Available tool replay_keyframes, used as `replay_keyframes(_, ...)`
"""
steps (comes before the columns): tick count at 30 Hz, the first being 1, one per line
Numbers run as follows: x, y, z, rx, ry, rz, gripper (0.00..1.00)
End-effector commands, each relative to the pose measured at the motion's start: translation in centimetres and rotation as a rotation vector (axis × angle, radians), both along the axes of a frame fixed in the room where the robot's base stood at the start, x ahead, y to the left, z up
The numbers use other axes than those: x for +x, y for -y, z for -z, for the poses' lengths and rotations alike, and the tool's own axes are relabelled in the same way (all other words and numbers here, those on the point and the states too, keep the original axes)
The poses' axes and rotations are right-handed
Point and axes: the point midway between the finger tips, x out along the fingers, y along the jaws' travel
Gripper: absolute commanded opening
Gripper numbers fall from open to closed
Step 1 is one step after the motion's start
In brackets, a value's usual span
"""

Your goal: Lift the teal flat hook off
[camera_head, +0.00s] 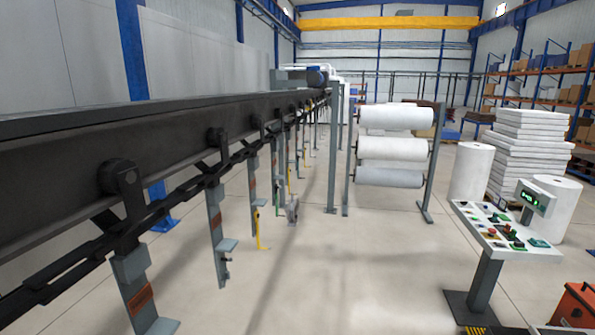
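Hooks hang in a row from the chain under the dark overhead conveyor beam (60,135). A narrow green-teal piece (277,198) hangs in the middle of the row; it is small, and I cannot tell for sure that it is the teal flat hook. A yellow hook (258,232) with a bent foot hangs just in front of it, to its left. A grey piece (292,210) hangs to its right. Larger grey-green flat hangers with orange bands hang nearer, one at the lower left (135,290) and one farther along (216,240). My gripper is not in view.
A control console (505,235) with buttons stands at right, beside an orange box (575,305). A rack of white rolls (393,149) stands beyond the line, left of stacked white sheets (525,150). A grey post (333,160) stands near the line. The central floor is clear.

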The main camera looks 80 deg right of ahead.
Motion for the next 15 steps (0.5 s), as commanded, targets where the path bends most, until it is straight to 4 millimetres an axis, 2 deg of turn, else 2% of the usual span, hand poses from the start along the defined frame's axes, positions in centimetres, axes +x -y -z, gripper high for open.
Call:
replay_keyframes(8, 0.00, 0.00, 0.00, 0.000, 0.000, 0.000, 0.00)
replay_keyframes(15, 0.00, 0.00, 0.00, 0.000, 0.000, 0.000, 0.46)
